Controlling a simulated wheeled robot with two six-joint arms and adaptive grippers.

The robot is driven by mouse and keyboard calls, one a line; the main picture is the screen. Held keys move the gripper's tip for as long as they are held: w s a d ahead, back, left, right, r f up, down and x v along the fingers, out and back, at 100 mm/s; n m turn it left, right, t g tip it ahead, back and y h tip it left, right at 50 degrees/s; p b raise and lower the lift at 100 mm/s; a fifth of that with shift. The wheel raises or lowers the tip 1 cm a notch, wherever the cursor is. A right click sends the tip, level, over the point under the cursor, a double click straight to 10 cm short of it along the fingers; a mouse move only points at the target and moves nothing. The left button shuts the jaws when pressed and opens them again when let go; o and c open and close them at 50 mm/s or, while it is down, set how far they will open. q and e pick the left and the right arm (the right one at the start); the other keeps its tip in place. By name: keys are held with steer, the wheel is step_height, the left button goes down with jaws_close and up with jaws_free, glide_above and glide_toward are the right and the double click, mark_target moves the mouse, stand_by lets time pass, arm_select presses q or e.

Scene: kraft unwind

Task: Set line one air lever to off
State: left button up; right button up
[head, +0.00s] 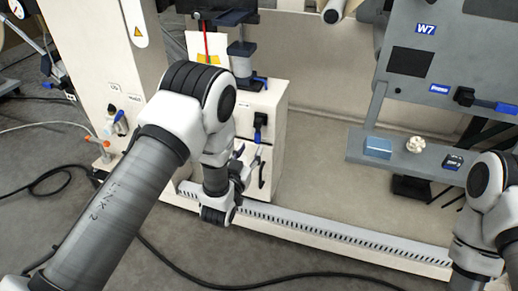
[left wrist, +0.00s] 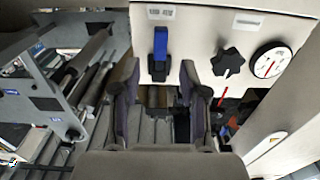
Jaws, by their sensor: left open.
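I cannot tell for sure which lever is line one's. My right gripper is out of view.
A black star knob (left wrist: 228,62) and a round gauge (left wrist: 270,60) sit right of the lever. Another blue handle (head: 121,117) is on the left cabinet. A grey shelf (head: 400,158) holds a blue box (head: 378,147). A slotted white rail (head: 330,234) runs along the floor.

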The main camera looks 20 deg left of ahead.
mark_target(257, 138)
arm_select(q)
steer(key=w+b, duration=0.1)
steer(key=w, duration=0.6)
steer(key=shift+w+d+b, duration=0.1)
steer(key=shift+w+b, duration=0.25)
jaws_close()
